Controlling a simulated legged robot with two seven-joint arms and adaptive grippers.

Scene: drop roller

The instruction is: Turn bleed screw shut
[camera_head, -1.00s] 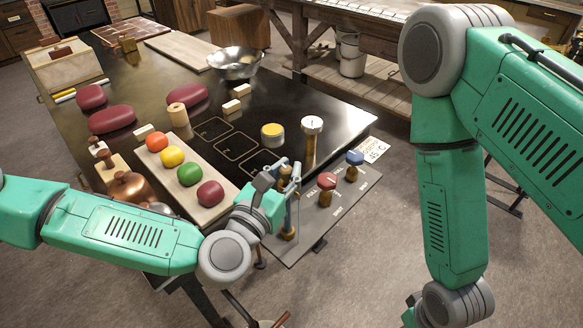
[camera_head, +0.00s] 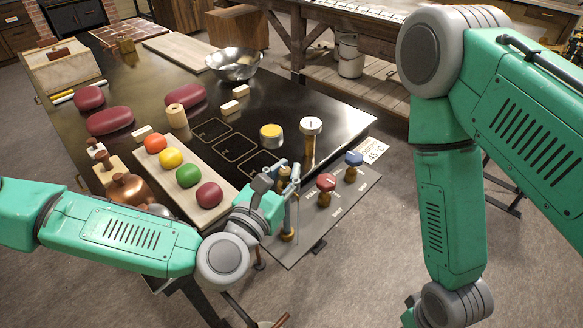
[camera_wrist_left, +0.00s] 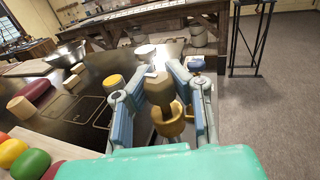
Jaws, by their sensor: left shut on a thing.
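My left gripper (camera_head: 284,184) reaches over the grey valve panel (camera_head: 310,232) at the table's front right corner. In the left wrist view, its blue-grey fingers (camera_wrist_left: 160,96) stand on both sides of a brass screw head (camera_wrist_left: 160,88) and are shut on it. The bleed screw appears to be this brass piece, upright above a round brass body (camera_wrist_left: 170,124). In the head view, the fingers partly hide it.
A red knob (camera_head: 326,182) and a blue knob (camera_head: 354,158) stand close right of my left gripper. A white-topped brass post (camera_head: 311,126) and a yellow-topped tin (camera_head: 271,135) are behind it. A board with colored balls (camera_head: 189,175) lies left.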

